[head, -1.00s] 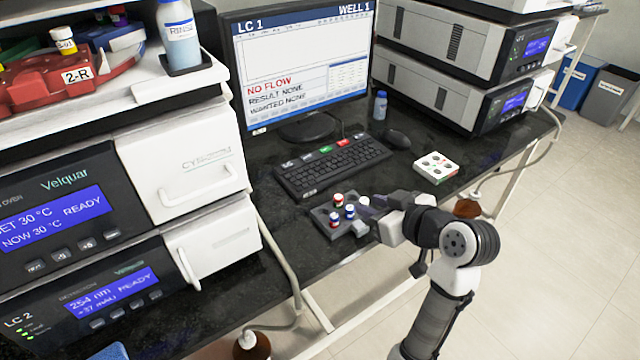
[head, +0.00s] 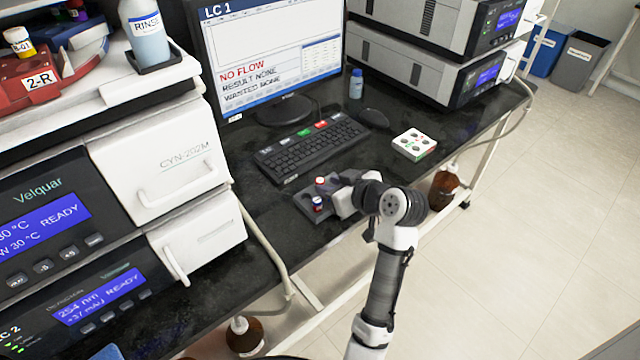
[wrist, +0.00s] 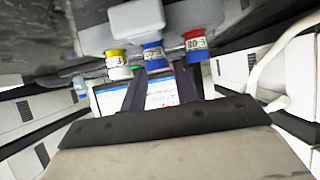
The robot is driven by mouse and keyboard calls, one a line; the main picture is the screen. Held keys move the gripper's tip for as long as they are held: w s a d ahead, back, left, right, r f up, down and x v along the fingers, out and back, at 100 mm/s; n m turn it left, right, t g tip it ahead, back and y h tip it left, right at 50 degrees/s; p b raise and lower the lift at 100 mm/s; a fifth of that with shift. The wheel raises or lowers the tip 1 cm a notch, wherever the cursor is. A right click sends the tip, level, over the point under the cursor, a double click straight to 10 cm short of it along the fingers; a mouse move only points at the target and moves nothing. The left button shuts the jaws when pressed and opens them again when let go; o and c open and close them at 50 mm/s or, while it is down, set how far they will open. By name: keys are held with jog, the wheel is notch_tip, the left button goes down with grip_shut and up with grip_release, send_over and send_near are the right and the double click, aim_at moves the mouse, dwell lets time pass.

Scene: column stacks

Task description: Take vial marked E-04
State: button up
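Contact is not clear. In the head view my gripper is at the right side of a dark vial rack (head: 306,207), and my arm hides part of it.
A keyboard (head: 312,147) and monitor (head: 270,55) stand behind the rack. Instrument stacks (head: 165,170) stand at the left. The bench's front edge is close to the rack.

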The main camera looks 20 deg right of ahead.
aim_at(323, 183)
jog(key=shift+x, duration=1.55)
jog(key=shift+r, duration=0.1)
jog(key=shift+c, duration=0.3)
jog(key=c, duration=0.5)
jog(key=shift+r, duration=0.1)
